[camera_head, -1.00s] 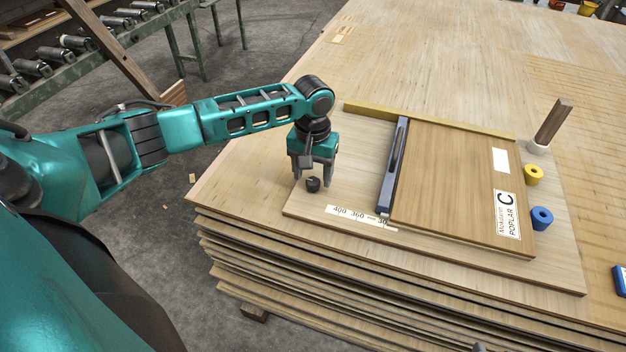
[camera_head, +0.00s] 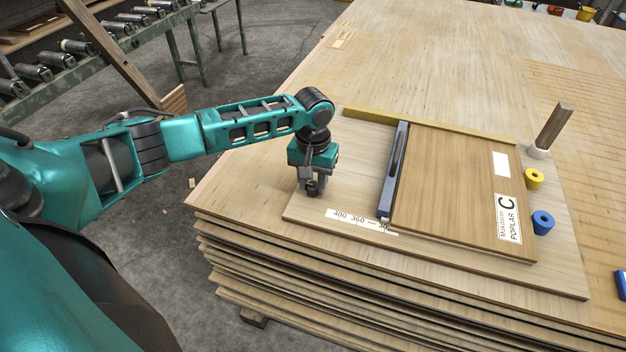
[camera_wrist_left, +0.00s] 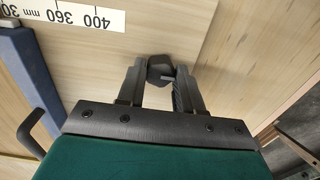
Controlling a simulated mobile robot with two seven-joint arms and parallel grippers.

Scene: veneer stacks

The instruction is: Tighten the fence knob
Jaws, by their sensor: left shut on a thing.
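The black fence knob (camera_wrist_left: 160,68) sits near the left edge of the pale base board (camera_head: 450,257). My left gripper (camera_head: 313,190) points down over it and is shut on it, one finger on each side in the left wrist view (camera_wrist_left: 162,76). In the head view the fingers mostly hide the knob. The dark blue-grey fence (camera_head: 394,170) lies to the right, along the left edge of a brown veneer sheet (camera_head: 455,185) labelled C POPLAR. A printed scale strip (camera_head: 357,220) lies at the front of the board. My right gripper is not in view.
A yellow strip (camera_head: 430,124) runs along the back of the base board.

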